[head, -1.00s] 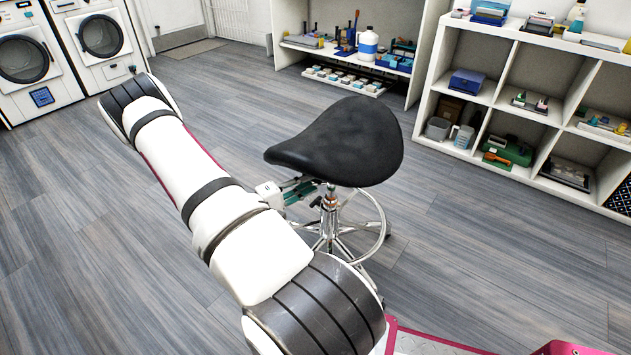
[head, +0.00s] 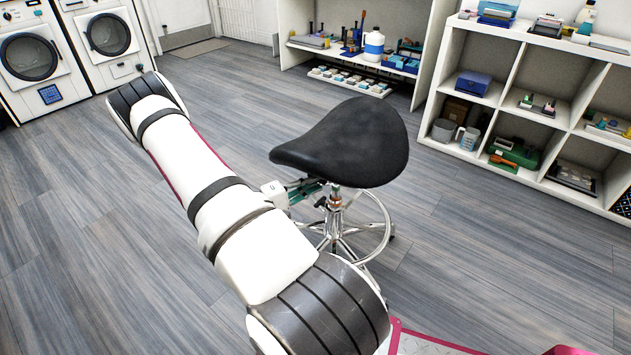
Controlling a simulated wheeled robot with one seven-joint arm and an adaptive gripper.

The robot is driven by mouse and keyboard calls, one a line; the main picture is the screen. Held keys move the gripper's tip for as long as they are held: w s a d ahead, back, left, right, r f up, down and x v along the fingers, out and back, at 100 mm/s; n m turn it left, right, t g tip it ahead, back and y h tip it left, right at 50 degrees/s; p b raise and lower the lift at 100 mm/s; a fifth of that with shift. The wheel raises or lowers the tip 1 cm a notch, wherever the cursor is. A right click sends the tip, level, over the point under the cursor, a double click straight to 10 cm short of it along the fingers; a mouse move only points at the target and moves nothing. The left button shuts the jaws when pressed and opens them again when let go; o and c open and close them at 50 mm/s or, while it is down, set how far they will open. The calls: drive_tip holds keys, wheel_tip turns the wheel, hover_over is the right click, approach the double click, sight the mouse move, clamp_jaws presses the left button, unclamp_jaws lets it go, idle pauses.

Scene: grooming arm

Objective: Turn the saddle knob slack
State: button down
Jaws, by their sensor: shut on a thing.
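The black saddle seat (head: 345,142) tops a stool with a chrome column and a ring-shaped foot rest (head: 389,232). My gripper (head: 312,188) reaches in from the left, just under the seat's left side by the column. Its fingers are closed at a small part under the seat, where the saddle knob would sit. The knob itself is hidden by the fingers and the seat, so its angle cannot be told. A small dark lever (head: 321,202) shows beside the column, just below the fingers.
White shelves (head: 462,62) with bottles and boxes stand at the right. A low open cabinet (head: 284,50) holds tools at the back. Washing machines (head: 28,55) stand at the far left. The grey wood floor (head: 480,260) around the stool is clear.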

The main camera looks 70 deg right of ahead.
idle(0.3)
drive_tip(key=shift+n+g+h+b, duration=0.3)
drive_tip(key=shift+n+h+b, duration=0.1)
drive_tip(key=shift+n, duration=1)
drive_tip(key=shift+n+h, duration=0.6)
drive_tip(key=shift+n, duration=0.9)
drive_tip(key=n, duration=0.2)
drive_tip(key=shift+n+h, duration=0.3)
drive_tip(key=shift+h, duration=0.1)
drive_tip(key=c, duration=1.5)
unclamp_jaws()
